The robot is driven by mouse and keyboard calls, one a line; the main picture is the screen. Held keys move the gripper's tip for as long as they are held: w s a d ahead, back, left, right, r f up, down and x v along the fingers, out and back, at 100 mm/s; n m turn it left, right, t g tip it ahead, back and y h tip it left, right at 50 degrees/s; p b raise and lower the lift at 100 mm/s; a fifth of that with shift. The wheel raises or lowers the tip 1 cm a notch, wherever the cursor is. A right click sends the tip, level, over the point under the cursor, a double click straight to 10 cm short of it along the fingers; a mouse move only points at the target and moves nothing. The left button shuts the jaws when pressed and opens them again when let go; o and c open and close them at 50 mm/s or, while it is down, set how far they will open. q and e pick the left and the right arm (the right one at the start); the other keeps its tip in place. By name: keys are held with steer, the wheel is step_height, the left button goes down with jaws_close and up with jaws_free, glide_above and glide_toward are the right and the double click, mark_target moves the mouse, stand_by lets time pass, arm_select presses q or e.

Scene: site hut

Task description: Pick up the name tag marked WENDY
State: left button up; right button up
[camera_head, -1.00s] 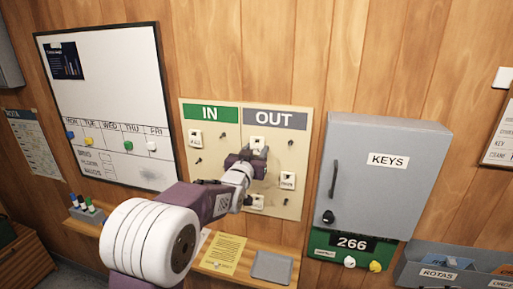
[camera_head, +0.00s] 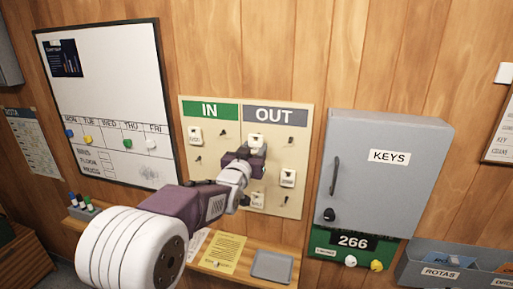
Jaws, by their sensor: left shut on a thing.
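The in/out board (camera_head: 228,180) hangs on the wood wall, with a green IN header and a grey OUT header. My left gripper (camera_head: 256,149) is at the upper part of the OUT side, shut on a white name tag (camera_head: 257,140). The gripper partly covers this tag, and I cannot read its name. Another white tag (camera_head: 195,136) hangs at the top of the IN side. Two more hang on the OUT side, one at the right (camera_head: 288,177) and one lower down (camera_head: 257,200) beside my arm. Their lettering is too small to read surely. My right gripper is not in view.
A grey key cabinet (camera_head: 385,175) juts out to the right of the board. A wooden shelf (camera_head: 210,262) below holds a yellow sheet (camera_head: 224,253) and a grey tray (camera_head: 272,266). Bare pegs stick out from the board. A whiteboard (camera_head: 105,90) hangs at the left.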

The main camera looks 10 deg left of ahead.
arm_select(q)
steer(key=shift+s+f+b, duration=0.1)
steer(key=shift+s+b, duration=0.65)
steer(key=shift+s, duration=0.55)
steer(key=shift+s+a+b, duration=0.1)
steer(key=shift+s+b, duration=0.4)
steer(key=shift+s, duration=0.65)
